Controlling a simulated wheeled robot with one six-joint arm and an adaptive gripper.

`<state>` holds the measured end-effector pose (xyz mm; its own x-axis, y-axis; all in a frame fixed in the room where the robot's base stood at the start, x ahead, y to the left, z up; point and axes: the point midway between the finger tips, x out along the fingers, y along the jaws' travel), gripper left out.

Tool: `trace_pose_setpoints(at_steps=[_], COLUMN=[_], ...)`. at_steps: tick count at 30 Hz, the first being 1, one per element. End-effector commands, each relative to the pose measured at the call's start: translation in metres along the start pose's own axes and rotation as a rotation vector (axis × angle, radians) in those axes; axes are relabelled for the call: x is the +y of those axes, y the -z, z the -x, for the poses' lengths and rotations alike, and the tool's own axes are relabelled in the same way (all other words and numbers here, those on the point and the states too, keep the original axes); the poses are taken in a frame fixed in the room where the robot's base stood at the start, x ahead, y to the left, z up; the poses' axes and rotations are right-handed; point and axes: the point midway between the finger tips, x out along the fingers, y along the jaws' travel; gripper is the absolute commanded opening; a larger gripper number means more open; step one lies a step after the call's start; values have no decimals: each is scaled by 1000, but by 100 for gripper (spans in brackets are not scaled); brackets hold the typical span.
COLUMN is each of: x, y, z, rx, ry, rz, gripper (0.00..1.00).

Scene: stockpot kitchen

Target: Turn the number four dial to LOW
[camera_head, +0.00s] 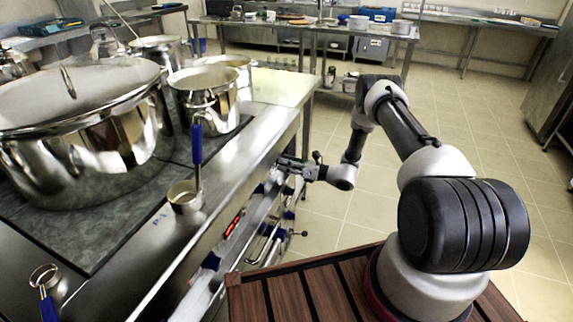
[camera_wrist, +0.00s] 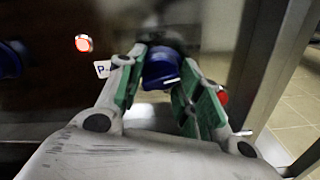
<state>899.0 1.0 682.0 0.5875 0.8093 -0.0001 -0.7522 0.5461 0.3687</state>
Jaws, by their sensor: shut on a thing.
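My gripper (camera_head: 290,166) reaches the front panel (camera_head: 209,243) of the stove in the head view, near the panel's far end. In the wrist view my gripper (camera_wrist: 157,88) has its two green-padded fingers on either side of a blue dial (camera_wrist: 160,66), shut on it. The dial's far side and its marks are hidden or too dark to read, so its setting and number cannot be told. A white label with a P (camera_wrist: 102,68) is beside the left finger. Another blue dial (camera_wrist: 10,60) is at the left edge of the wrist view.
A red lamp (camera_wrist: 84,43) glows on the panel. A large stockpot (camera_head: 85,135), a smaller pot (camera_head: 205,98) and a blue-handled ladle (camera_head: 186,196) stand on the stovetop. Rails and a lever (camera_head: 268,243) stick out below the panel. The tiled floor (camera_head: 450,125) to the right is clear.

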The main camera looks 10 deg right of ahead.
Motion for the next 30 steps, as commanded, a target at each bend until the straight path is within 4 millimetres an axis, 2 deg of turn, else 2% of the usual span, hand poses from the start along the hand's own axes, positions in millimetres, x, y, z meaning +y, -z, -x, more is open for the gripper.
trace_pose_setpoints(at_steps=[15, 30], x=[0, 0], y=[0, -1], z=[0, 1], rx=[-1, -1], ry=[2, 2], rz=[-428, -580], gripper=[12, 12])
